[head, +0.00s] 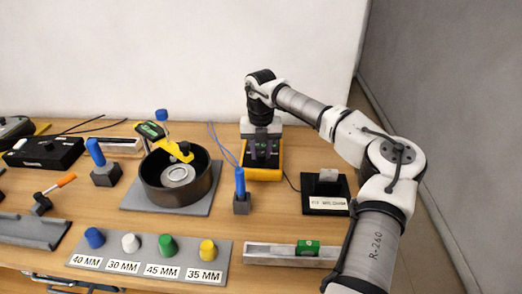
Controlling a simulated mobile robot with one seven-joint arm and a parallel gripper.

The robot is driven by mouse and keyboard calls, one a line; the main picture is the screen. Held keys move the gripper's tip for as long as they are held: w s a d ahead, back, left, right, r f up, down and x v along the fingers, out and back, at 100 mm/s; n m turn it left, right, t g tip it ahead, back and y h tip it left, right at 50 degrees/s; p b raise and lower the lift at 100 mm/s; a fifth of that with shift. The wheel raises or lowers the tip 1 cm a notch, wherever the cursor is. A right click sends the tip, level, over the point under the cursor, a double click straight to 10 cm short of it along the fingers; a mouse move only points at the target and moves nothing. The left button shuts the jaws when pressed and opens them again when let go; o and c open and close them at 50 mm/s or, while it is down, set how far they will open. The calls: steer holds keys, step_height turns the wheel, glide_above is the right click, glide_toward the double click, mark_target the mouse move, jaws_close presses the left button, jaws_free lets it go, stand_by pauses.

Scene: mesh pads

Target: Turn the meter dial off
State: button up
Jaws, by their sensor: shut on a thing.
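The meter (263,174) is a yellow-edged box with a dark face, lying on the wooden table at the back, right of the centre. My gripper (264,158) points down onto it from above. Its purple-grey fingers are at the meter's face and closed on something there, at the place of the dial. The dial itself is hidden by the fingers, so I cannot tell which way it points.
A blue-handled post (241,191) stands close in front of the meter. A round dark pot (202,187) is to the left, a black block with a label (326,193) to the right. A spirit level (291,253) and a peg board (150,262) lie in front.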

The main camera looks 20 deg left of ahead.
mark_target(261, 154)
steer(key=n, duration=1.3)
steer(key=shift+r, duration=0.1)
steer(key=shift+n, duration=0.4)
stand_by(0.4)
steer(key=o, duration=1)
step_height(261, 154, up, 14)
steer(key=shift+f+b, duration=0.15)
steer(key=shift+b, duration=1)
steer(key=shift+f, duration=0.1)
